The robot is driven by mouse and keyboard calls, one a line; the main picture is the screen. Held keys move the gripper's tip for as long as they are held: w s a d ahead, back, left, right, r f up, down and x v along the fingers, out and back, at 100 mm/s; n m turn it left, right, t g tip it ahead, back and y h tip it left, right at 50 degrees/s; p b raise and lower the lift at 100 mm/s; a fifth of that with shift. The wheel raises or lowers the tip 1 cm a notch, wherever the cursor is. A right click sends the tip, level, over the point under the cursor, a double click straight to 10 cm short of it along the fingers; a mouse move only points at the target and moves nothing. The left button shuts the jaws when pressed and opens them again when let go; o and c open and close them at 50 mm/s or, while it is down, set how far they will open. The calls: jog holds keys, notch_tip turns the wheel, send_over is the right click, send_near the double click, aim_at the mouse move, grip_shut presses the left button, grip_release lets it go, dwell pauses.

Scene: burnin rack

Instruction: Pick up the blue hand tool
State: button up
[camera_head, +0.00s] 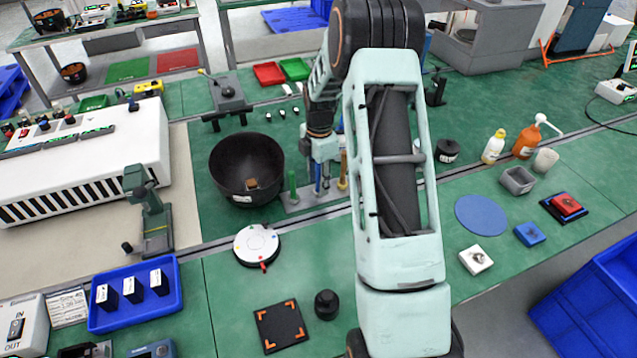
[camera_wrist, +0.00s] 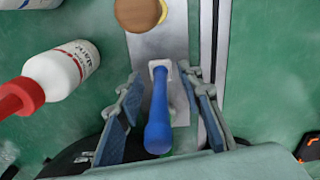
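The blue hand tool (camera_wrist: 158,118) stands upright in a grey rack (camera_wrist: 150,48), its rounded handle end toward the wrist camera. My gripper (camera_wrist: 160,82) is open, with one finger on each side of the blue handle and a visible gap on both sides. In the head view my gripper (camera_head: 323,148) is over the rack (camera_head: 301,201), where the blue tool (camera_head: 317,178) shows partly below it. A green-handled tool (camera_head: 293,186) stands to its left and a wooden-handled tool (camera_head: 343,170) to its right. The wooden handle (camera_wrist: 137,13) also shows in the wrist view.
A black bowl (camera_head: 246,170) stands left of the rack. A round white device (camera_head: 256,246) lies in front. A white bottle with a red cap (camera_wrist: 72,68) is left of the tool in the wrist view. My arm covers the bench right of the rack.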

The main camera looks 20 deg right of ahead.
jog(key=shift+c, duration=0.4)
grip_shut()
